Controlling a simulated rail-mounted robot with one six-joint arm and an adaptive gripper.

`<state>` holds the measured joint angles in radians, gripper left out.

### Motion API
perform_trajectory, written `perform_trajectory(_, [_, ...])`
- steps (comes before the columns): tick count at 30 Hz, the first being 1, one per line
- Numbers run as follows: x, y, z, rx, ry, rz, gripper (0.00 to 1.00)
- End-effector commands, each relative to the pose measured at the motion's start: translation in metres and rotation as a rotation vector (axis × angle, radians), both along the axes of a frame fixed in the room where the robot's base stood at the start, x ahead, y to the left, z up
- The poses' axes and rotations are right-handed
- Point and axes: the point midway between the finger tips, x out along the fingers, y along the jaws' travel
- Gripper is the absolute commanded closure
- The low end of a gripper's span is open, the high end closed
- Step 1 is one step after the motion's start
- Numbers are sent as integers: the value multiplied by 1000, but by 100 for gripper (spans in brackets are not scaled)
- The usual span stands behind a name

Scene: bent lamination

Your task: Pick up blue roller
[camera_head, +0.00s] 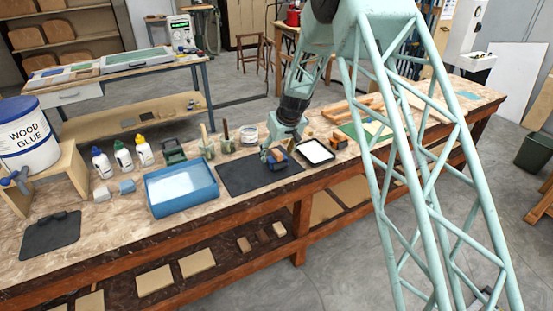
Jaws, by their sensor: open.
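My gripper (277,153) is at the end of my pale green arm, pointing down over the black mat (235,178) in the middle of the bench. It is open. A small dark-blue object (281,161), which looks like the blue roller, is right at the fingertips near the mat's right end. The fingers partly cover it, and I cannot tell whether they touch it.
A blue tray (205,197) stands left of the mat, and a black-rimmed white tray (315,152) lies to the right. Brush pots (207,151) and a white tub (250,138) stand behind. Glue bottles (123,158) and a wood glue bucket (25,140) are farther left.

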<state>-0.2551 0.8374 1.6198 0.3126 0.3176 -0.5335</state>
Motion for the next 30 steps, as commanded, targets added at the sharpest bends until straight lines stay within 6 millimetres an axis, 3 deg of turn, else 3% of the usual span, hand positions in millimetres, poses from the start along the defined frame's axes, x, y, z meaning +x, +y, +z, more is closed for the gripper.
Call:
perform_trajectory(6, [3, 2, -8, 0, -1, 0, 38])
perform_trajectory(22, [3, 2, -8, 0, 0, 0, 38])
perform_trajectory(30, [3, 2, -8, 0, 0, 0, 61])
